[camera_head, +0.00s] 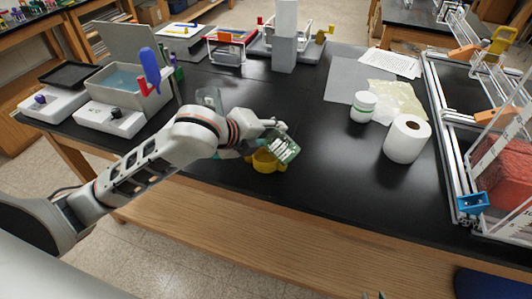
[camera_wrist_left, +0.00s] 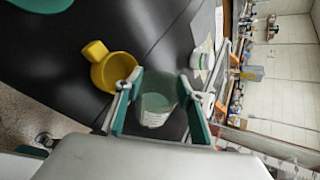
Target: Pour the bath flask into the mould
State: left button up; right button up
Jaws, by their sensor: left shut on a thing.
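My left gripper (camera_head: 277,138) is shut on a clear, greenish flask with a pale label, seen between its green finger pads in the left wrist view (camera_wrist_left: 157,105). In the head view the flask (camera_head: 287,150) looks tilted and partly covers the mould. The yellow mould (camera_head: 264,161) stands on the black bench near its front edge. In the left wrist view the mould (camera_wrist_left: 116,70) looks open and round, beside the gripper fingers. I cannot tell what is in the flask or mould. Small dark tips of what seems my right gripper (camera_head: 373,295) show at the bottom edge.
A water bath (camera_head: 127,85) stands at the left. A clear vessel (camera_head: 209,97) stands behind my left arm. A white-lidded jar (camera_head: 363,107) and paper roll (camera_head: 407,139) stand at the right, near a metal extrusion frame (camera_head: 440,130). The bench middle is clear.

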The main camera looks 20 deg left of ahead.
pick_arm(q)
jog(key=shift+a+h, duration=0.15)
jog(key=shift+h, duration=0.15)
jog(key=shift+a+f+n+h, duration=0.1)
jog(key=shift+f+n+h, duration=0.1)
jog(key=shift+n+h, duration=0.15)
dwell(0.4)
jog(key=shift+w+a+f+n+g+h+b, duration=0.15)
jog(key=shift+f+n+g+h+b, duration=0.2)
jog(key=shift+f+n+h, duration=0.6)
dwell(2.2)
jog(key=shift+a+f+n+h+b, duration=0.1)
jog(key=shift+a+n+h+b, duration=0.25)
jog(key=shift+h, duration=0.25)
dwell(1.2)
